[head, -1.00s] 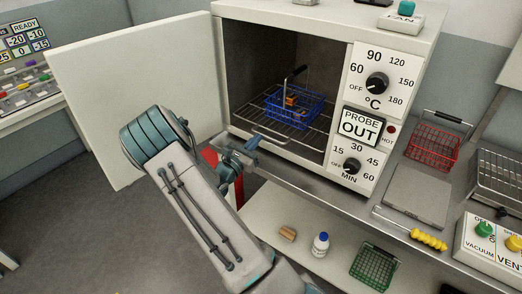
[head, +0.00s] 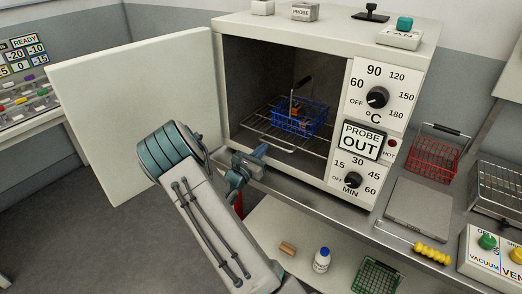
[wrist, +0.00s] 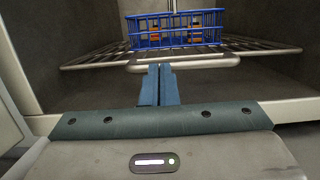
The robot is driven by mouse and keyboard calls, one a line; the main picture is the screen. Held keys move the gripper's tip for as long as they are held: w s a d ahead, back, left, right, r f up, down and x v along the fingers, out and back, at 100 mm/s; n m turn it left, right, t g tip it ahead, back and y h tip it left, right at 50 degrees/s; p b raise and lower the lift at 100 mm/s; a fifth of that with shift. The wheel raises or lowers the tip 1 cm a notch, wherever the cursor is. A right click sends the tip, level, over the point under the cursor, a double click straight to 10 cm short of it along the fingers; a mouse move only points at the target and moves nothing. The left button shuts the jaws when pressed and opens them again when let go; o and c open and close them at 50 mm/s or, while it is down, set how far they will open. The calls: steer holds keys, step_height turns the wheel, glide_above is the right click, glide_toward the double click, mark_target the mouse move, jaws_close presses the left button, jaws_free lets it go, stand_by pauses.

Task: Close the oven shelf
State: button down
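The oven shelf (head: 262,134) is a wire rack inside the open oven (head: 236,98). Its front handle bar (head: 284,149) lies near the oven mouth. It carries a blue wire basket (head: 301,118) with an upright black handle and small orange-brown items. My gripper (head: 260,151) is at the oven mouth, left of the handle's middle. In the wrist view its blue fingers (wrist: 159,68) are together with nothing between them. Their tips are right at the shelf's handle bar (wrist: 210,63); whether they touch it I cannot tell.
The oven door (head: 130,110) is swung wide open at left, near my arm. A red wire basket (head: 433,158) and a grey plate (head: 417,203) are on the bench right of the oven. Below are a white bottle (head: 321,260) and a green basket (head: 376,276).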

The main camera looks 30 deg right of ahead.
steer(key=shift+s+a, duration=0.1)
steer(key=shift+a, duration=0.05)
steer(key=b+v, duration=0.2)
steer(key=v, duration=1.2)
steer(key=s+d+r+m+g+y, duration=0.2)
steer(key=s+m+g+y, duration=0.1)
steer(key=s+m+g, duration=0.4)
steer(key=s+d+r+m+g+y, duration=0.2)
steer(key=s+r+m+g+y, duration=0.15)
steer(key=s+m, duration=0.4)
steer(key=s+a+r+m+t+y, duration=0.2)
steer(key=s+a+r+m+y, duration=0.1)
steer(key=s+a+m+y, duration=0.1)
steer(key=s+a+r+m+t+y+p, duration=0.1)
steer(key=s+a+r+m+y, duration=0.3)
steer(key=a, duration=0.5)
steer(key=s+m+t+y, duration=0.1)
steer(key=s+y, duration=0.1)
steer(key=y, duration=0.1)
steer(key=shift+s+a, duration=0.2)
steer(key=shift+s, duration=0.15)
